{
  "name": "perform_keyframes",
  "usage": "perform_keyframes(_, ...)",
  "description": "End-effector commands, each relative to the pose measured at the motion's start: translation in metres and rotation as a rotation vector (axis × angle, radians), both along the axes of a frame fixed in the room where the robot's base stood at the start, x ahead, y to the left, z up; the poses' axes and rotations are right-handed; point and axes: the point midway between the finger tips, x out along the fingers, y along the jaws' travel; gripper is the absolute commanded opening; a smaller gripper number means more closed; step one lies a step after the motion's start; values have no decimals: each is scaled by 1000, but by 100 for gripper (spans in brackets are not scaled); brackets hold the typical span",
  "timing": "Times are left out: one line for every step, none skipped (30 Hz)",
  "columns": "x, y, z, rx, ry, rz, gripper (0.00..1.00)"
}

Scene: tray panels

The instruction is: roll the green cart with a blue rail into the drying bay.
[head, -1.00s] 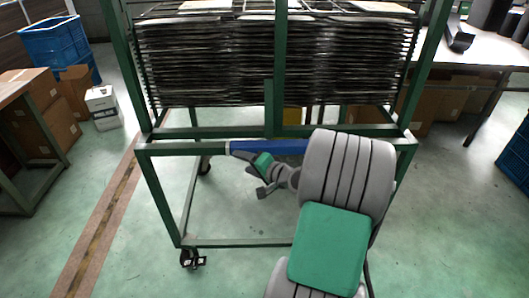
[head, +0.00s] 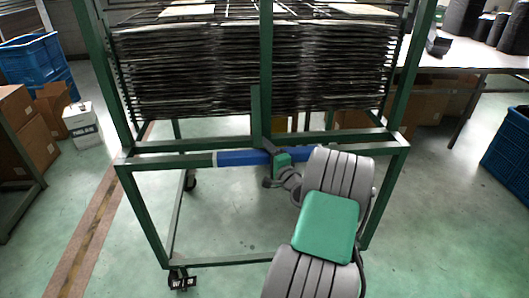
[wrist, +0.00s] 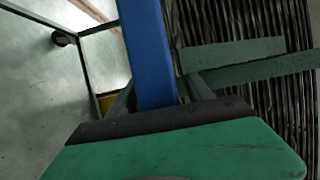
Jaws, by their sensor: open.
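The green cart (head: 140,213) stands in front of me on casters, its upper frame stacked with dark tray panels (head: 250,70). Its blue rail (head: 238,158) runs across the near side at the level of the lower frame. In the wrist view the blue rail (wrist: 150,50) passes between the two fingers of my gripper (wrist: 162,98). In the head view my gripper (head: 270,165) is at the middle of the rail. The jaws are open, one finger on each side of the rail. I cannot tell whether they touch it. I cannot make out a drying bay.
A brown floor strip (head: 88,240) runs along the left. Blue crates (head: 35,65), cardboard boxes (head: 15,115) and a white box (head: 82,125) stand at the left. A white table (head: 480,57) and a blue crate (head: 508,155) are at the right. The floor under the cart is clear.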

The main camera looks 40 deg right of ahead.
Motion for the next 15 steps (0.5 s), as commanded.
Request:
perform_keyframes(0, 0, 0, 0, 0, 0, 59)
perform_keyframes(0, 0, 0, 0, 0, 0, 57)
perform_keyframes(0, 0, 0, 0, 0, 0, 53)
perform_keyframes(0, 0, 0, 0, 0, 0, 51)
perform_keyframes(0, 0, 0, 0, 0, 0, 48)
perform_keyframes(0, 0, 0, 0, 0, 0, 45)
perform_keyframes(0, 0, 0, -1, 0, 0, 43)
perform_keyframes(0, 0, 0, -1, 0, 0, 40)
perform_keyframes(0, 0, 0, -1, 0, 0, 37)
perform_keyframes(0, 0, 0, -1, 0, 0, 35)
perform_keyframes(0, 0, 0, -1, 0, 0, 32)
perform_keyframes(0, 0, 0, -1, 0, 1, 29)
perform_keyframes(0, 0, 0, -1, 1, 1, 26)
perform_keyframes(0, 0, 0, -1, 1, 1, 24)
perform_keyframes(0, 0, 0, -1, 1, 1, 21)
